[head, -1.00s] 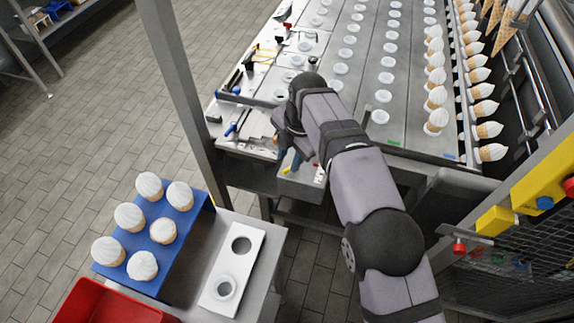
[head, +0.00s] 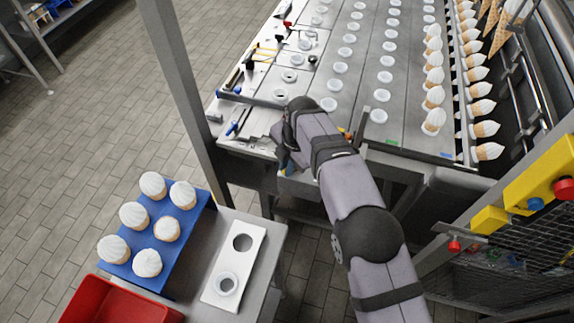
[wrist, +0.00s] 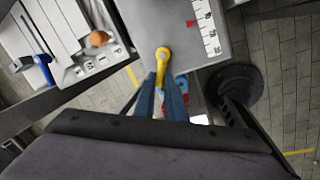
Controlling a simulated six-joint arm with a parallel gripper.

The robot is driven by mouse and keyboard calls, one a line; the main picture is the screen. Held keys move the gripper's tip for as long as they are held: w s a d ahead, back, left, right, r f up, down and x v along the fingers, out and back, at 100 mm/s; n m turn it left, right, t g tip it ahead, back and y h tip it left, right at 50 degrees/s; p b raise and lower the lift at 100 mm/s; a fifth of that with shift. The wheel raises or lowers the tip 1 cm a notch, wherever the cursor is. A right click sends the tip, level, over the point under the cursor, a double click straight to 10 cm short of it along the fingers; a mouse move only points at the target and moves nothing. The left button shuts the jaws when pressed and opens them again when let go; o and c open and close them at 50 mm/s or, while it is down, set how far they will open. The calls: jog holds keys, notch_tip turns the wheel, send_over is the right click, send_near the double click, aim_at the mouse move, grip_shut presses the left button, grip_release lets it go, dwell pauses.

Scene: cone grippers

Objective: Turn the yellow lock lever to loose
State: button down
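The yellow lock lever (wrist: 162,66) shows in the wrist view on a grey box (wrist: 190,45), its round hub at the top and its arm pointing down the picture. My gripper (wrist: 163,82) has its two blue fingers on either side of the lever's lower end. The fingers stand close to it; whether they press on it I cannot tell. A red mark (wrist: 191,23) and a printed white scale lie on the box to the right of the lever. The scale's words are too small to read. In the head view my arm hides the lever and my fingertips.
An orange-brown knob (wrist: 98,38) and a blue-handled part (wrist: 42,60) are left of the box. A metal bench (head: 385,75) with cups and cones lies beyond my arm. A blue stand (head: 200,215) of filled cones and a red bin (head: 110,303) are at front left.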

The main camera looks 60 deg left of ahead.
jog(key=shift+a, duration=0.1)
jog(key=shift+s+a+m, duration=0.15)
jog(key=shift+a+m, duration=0.25)
jog(key=shift+m, duration=0.8)
jog(key=shift+a+m+t+p, duration=0.15)
jog(key=shift+a+m+t, duration=0.15)
jog(key=shift+m, duration=0.55)
jog(key=shift+a+m+t+p, duration=0.15)
jog(key=shift+a+m+t, duration=0.1)
jog(key=shift+m, duration=0.6)
jog(key=c, duration=1.8)
grip_release()
